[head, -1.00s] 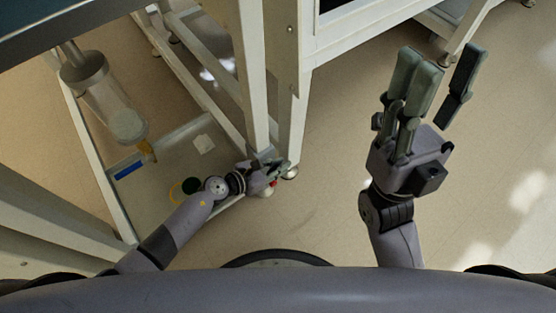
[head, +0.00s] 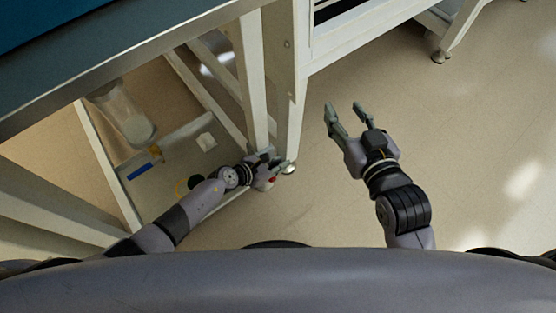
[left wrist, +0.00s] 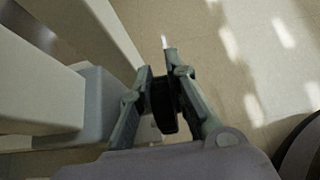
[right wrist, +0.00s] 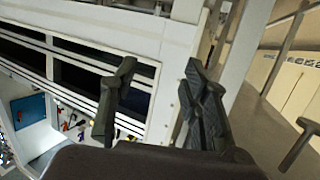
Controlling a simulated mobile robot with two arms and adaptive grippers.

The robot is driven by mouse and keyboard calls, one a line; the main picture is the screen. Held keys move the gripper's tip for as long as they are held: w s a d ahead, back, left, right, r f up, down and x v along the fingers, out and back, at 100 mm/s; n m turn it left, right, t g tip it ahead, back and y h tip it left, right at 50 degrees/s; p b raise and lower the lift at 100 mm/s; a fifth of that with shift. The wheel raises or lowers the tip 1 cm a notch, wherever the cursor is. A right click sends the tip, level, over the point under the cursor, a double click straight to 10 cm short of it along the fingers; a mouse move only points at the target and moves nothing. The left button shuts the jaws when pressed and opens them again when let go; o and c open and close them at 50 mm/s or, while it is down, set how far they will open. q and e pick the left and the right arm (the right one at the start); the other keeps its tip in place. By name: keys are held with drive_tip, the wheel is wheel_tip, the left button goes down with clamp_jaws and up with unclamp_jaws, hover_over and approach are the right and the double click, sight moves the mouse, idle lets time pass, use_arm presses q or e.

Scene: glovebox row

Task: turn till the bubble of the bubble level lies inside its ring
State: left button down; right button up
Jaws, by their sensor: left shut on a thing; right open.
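My left gripper (head: 270,168) is low at the foot of a pale table leg (head: 256,90) in the head view. In the left wrist view my left gripper (left wrist: 163,82) is shut on a dark, rounded piece (left wrist: 163,106), which sits between both fingers beside the legs. A small red patch shows by the gripper in the head view. My right gripper (head: 344,107) is open and empty over bare floor, right of the legs. It also shows open in the right wrist view (right wrist: 160,66). I cannot make out the bubble level, its bubble or its ring in any view.
A blue-topped bench (head: 60,35) fills the upper left. Under it are a clear cylinder (head: 128,115) and a low shelf or tray (head: 160,185) with a blue item (head: 139,170). Another levelling foot (head: 289,167) stands near the left gripper. Floor at right (head: 470,170) is clear.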

drive_tip(key=shift+s+d+f+g, duration=0.15)
drive_tip(key=shift+s+f+g, duration=0.2)
drive_tip(key=shift+f, duration=0.25)
drive_tip(key=shift+s+d+f+g, duration=0.2)
drive_tip(key=shift+f+g, duration=0.15)
drive_tip(key=shift+f, duration=0.25)
use_arm(q)
drive_tip(key=c, duration=1.8)
unclamp_jaws()
drive_tip(key=shift+c, duration=0.2)
drive_tip(key=v, duration=1.2)
